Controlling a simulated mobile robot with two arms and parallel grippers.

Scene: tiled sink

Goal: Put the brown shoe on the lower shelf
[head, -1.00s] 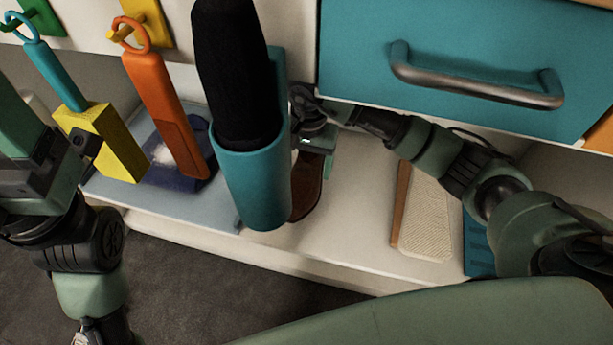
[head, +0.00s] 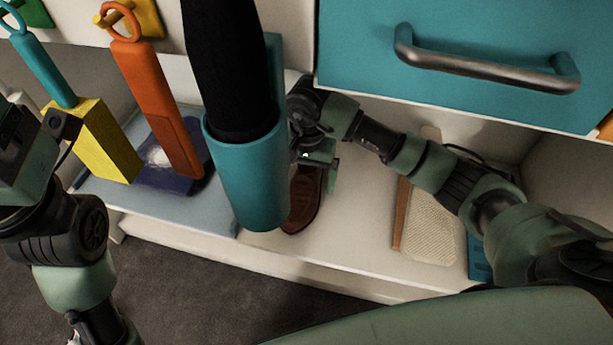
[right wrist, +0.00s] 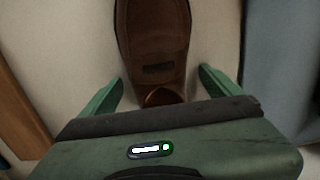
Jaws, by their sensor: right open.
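The brown shoe (head: 303,200) rests on the white lower shelf (head: 345,245), partly hidden behind the teal umbrella holder in the head view. In the right wrist view the shoe (right wrist: 153,45) lies sole-side or top toward the camera; I cannot tell which. My right gripper (head: 318,165) is at the shoe's far end in the head view. In the right wrist view its open green fingers (right wrist: 160,92) stand on either side of the shoe's near end, apart from it. My left arm shows at the left edge of the head view; its fingertips are not visible.
The teal holder (head: 245,180) with a black umbrella (head: 225,70) hangs in front of the shelf. A teal drawer (head: 450,55) is above. A beige item (head: 430,225) lies on the shelf at right, a blue object (head: 170,155) at left. Orange (head: 160,110) and yellow (head: 105,140) hanging items are nearby.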

